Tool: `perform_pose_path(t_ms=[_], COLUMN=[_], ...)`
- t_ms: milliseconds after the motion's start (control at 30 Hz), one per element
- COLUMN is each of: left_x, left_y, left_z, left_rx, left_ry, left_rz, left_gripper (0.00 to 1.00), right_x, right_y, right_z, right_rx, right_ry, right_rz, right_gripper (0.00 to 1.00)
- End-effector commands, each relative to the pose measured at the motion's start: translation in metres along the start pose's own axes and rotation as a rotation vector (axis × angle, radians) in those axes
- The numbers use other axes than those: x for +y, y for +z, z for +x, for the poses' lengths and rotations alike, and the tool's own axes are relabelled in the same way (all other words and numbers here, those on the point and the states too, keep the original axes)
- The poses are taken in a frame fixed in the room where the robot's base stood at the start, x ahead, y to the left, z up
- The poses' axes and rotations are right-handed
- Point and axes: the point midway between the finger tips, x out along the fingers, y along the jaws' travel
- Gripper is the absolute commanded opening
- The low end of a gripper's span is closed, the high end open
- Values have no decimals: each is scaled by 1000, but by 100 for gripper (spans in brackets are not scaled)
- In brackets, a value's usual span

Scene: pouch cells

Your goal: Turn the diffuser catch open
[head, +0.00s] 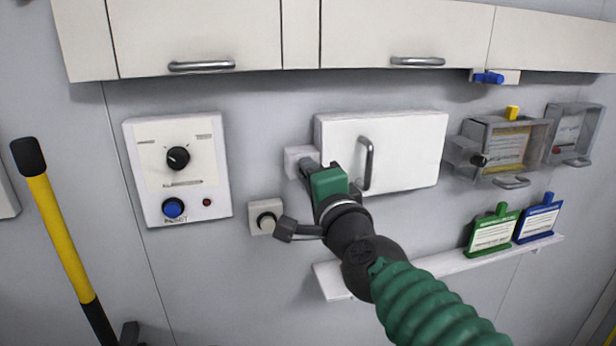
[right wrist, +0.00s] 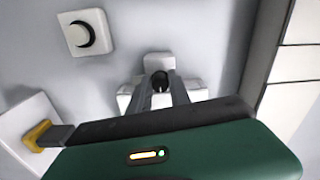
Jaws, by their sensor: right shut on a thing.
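A white box with a flat door and grey bar handle (head: 367,163) is on the wall; its door (head: 415,150) looks closed. At its left edge is a small white catch block (head: 297,156), partly hidden by my gripper. My right gripper (head: 308,168) reaches it from the lower right. In the right wrist view its two fingers (right wrist: 161,92) are shut on a small dark knob (right wrist: 159,79) on the white catch block (right wrist: 154,60). The knob's turned angle is hard to tell. My left gripper is out of view.
A control panel (head: 208,140) with a dial hangs left, and a small square plate with a black knob (head: 266,218) sits below the catch. Cupboards (head: 200,30) run above. A shelf (head: 332,280) lies below, holding green (head: 491,234) and blue (head: 538,221) tags. A grey case (head: 482,130) is right.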

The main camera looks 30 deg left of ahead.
Motion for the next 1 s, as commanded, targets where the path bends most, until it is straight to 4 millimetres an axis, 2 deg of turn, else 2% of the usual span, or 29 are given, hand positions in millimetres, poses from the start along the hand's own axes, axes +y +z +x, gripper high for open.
perform_pose_path(t_ms=[367,400,533,867,1000], left_x=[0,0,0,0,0], left_y=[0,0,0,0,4], left_z=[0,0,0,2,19], left_rx=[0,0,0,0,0], left_ry=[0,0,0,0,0], left_rz=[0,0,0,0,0], left_gripper=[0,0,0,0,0], right_x=[0,0,0,1,6], right_y=[-4,-4,-3,1,0], right_z=[0,0,0,-2,-21], right_rx=[8,8,5,1,3], right_ry=[-1,-1,0,0,-1], right_rz=[5,4,4,2,-1], right_gripper=[0,27,44,45,45])
